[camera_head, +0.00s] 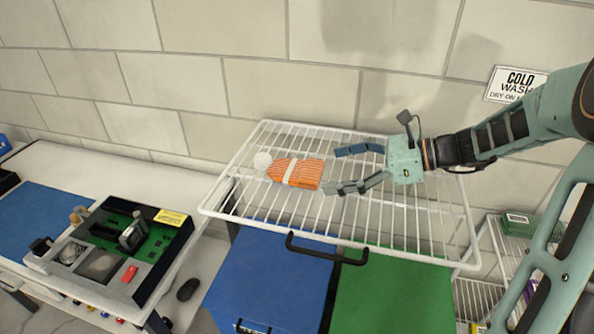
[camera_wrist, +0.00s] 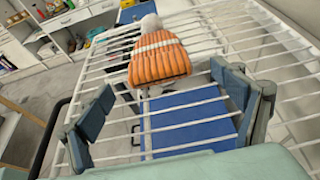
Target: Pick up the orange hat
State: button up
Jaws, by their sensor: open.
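The orange hat (camera_head: 297,173) has a white stripe and a white pompom. It lies on the white wire rack (camera_head: 424,255), left of its middle, with the pompom to the left. My gripper (camera_head: 332,169) is open and empty, just right of the hat, with its fingers pointing left toward it. In the wrist view the hat (camera_wrist: 158,60) lies ahead, beyond the space between the open fingers of my gripper (camera_wrist: 168,105). No contact between fingers and hat is visible.
A blue box (camera_head: 268,280) and a green box (camera_head: 392,292) stand below the rack. A tiled wall (camera_head: 300,90) is behind it. A workbench with a black tray (camera_head: 115,262) of parts is at left. A wire shelf (camera_head: 485,297) with items is at lower right.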

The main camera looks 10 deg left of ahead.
aim_at(322, 172)
jog(key=x, duration=0.3)
jog(key=shift+a+f, duration=0.2)
jog(key=shift+a, duration=0.15)
jog(key=shift+s, duration=0.1)
jog(key=c, duration=1.3)
